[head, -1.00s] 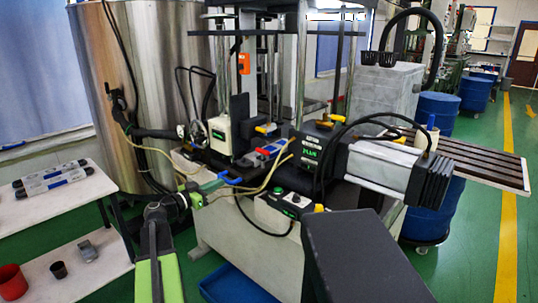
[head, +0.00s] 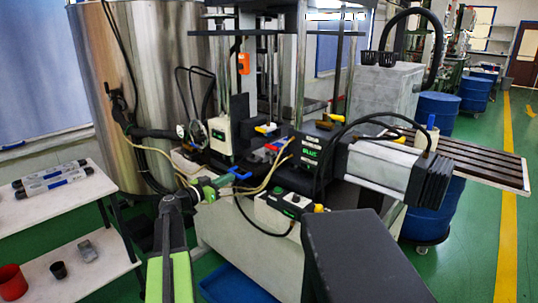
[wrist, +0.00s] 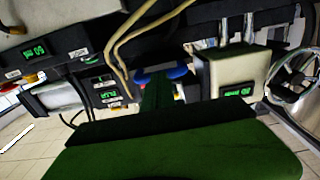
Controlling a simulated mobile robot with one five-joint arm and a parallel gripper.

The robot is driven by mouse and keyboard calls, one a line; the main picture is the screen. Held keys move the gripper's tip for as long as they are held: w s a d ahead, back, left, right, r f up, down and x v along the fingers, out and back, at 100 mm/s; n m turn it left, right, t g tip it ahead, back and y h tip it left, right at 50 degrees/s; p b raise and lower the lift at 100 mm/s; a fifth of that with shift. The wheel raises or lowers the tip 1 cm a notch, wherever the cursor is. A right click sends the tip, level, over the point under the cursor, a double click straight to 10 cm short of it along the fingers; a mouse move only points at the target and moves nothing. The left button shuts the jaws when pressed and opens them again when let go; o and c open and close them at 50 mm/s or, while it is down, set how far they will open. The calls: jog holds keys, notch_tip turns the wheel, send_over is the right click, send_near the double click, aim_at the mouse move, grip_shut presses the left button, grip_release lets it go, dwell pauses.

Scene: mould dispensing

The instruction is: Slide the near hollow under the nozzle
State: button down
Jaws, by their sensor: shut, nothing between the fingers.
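My gripper (head: 218,183) is shut and empty, with green fingers in front of the bench machine. A blue handle (head: 241,173) is just beyond the fingertips, at the near end of a low slide. In the wrist view my green finger (wrist: 156,97) points at this blue handle (wrist: 165,72), close to it or touching; I cannot tell which. Behind the handle, a small red and grey part (head: 271,148) shows between the dark machine blocks. The mould's hollows are too small and covered to make out. I cannot pick out the nozzle tip among the machine parts.
Yellow hoses (head: 270,177) pass close to the right of the handle. A white control box (head: 285,205) stands at the machine's front edge. A white shelf (head: 55,208) with two tubes and cups is at the left. A blue bin (head: 240,284) lies on the floor below.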

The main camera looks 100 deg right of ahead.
jog(key=shift+x, duration=0.9)
dwell(0.6)
jog(key=v, duration=0.7)
dwell(0.5)
